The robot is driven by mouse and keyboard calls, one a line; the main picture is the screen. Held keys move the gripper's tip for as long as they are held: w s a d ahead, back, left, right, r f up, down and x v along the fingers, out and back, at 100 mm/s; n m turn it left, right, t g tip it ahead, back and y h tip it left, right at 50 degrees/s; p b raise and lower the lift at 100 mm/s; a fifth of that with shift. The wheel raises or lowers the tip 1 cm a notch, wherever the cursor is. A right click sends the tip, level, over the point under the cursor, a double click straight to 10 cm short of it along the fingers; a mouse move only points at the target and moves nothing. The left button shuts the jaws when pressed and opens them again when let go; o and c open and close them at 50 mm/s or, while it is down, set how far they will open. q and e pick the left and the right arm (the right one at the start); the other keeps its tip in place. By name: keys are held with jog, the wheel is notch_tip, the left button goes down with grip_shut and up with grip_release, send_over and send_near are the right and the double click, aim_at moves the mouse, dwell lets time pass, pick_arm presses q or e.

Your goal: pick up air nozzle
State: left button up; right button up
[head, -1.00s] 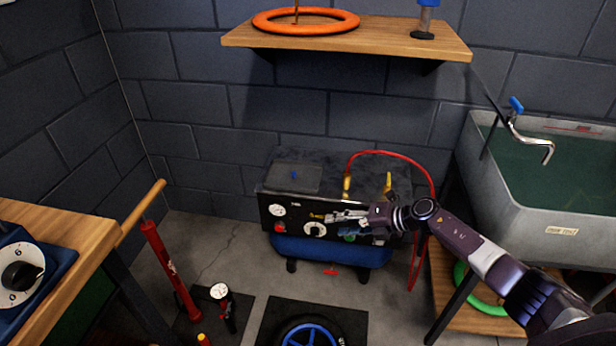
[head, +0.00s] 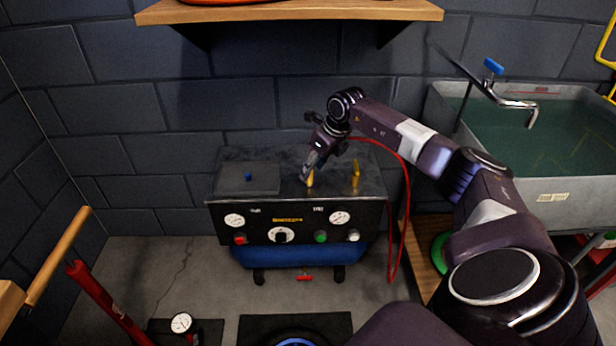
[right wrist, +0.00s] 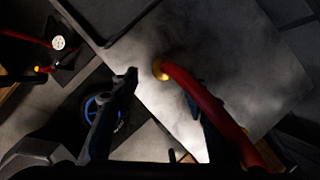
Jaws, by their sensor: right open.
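The air nozzle (head: 310,180) seems to be the left yellow-brass piece on top of the compressor (head: 285,205). In the right wrist view its yellow end (right wrist: 159,69) joins a thick red hose (right wrist: 195,85). My right gripper (head: 307,172) reaches down from above right, its fingers right at the brass piece in the head view. In the right wrist view the open fingers (right wrist: 160,90) lie either side of the yellow end, and the hose passes in front of the right finger. I cannot tell whether they touch it. My left gripper is not in view.
A second brass piece (head: 355,168) stands just right on the compressor top. The red hose loops down the compressor's right side. A wooden shelf (head: 290,11) hangs above, a sink (head: 570,200) stands right, and a red pump (head: 105,300) stands left.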

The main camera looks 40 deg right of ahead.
aim_at(309, 179)
jog(key=x, duration=0.2)
jog(key=shift+w+a+f, duration=0.15)
jog(key=shift+a+f, duration=0.05)
jog(key=shift+f, duration=0.2)
jog(key=shift+w+d+f+b, duration=0.15)
jog(key=shift+f+b, duration=0.15)
jog(key=shift+f, duration=0.1)
jog(key=shift+r, duration=0.1)
jog(key=shift+c, duration=1.1)
jog(key=c, duration=0.8)
grip_shut()
